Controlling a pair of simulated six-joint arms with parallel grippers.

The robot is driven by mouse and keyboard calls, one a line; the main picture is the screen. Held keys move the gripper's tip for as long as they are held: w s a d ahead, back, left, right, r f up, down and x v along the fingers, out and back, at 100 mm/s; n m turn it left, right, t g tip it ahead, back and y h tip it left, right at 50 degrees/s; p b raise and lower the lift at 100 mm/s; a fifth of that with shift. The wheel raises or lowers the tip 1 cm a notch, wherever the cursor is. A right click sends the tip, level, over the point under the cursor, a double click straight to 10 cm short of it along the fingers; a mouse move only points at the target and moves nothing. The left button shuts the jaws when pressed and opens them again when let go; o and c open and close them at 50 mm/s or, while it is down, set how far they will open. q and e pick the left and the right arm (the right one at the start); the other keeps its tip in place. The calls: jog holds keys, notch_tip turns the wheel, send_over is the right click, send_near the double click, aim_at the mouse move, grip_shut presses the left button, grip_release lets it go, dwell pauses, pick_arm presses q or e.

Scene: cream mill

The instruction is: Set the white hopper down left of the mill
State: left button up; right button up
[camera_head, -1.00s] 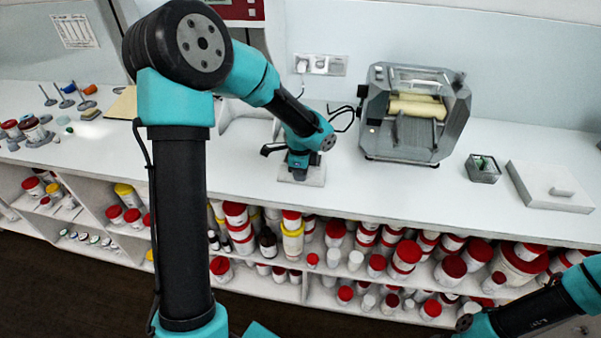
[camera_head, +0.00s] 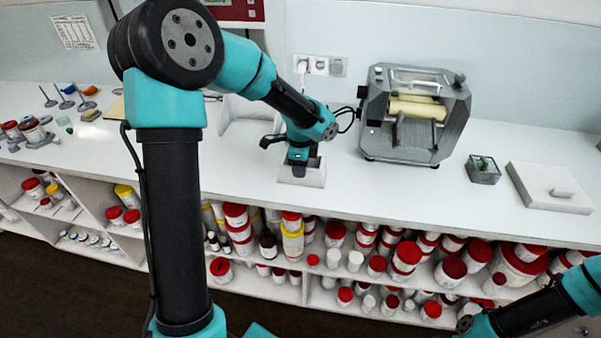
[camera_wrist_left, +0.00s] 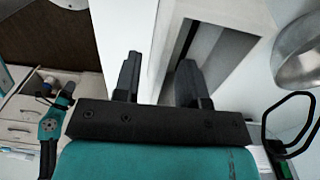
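The white hopper (camera_head: 314,178), a small box with a dark opening in its top, is upright on the bench left of the mill (camera_head: 372,140). My left gripper (camera_head: 299,168) points down at the hopper, with its fingers at the near wall. In the left wrist view the fingers (camera_wrist_left: 158,82) are apart, one on each side of a white wall of the hopper (camera_wrist_left: 166,50), and the left gripper looks open. The arm hides part of the hopper's top. My right arm shows at the lower right, but its gripper cannot be made out.
A small dark tray (camera_head: 483,172) and a white slab (camera_head: 540,190) lie right of the mill. A pale white piece (camera_head: 240,115) stands behind my left arm. Shelves of red-lidded jars sit below the bench edge.

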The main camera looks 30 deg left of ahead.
pick_arm(q)
notch_tip(320, 180, up, 9)
jog(key=shift+w, duration=0.1)
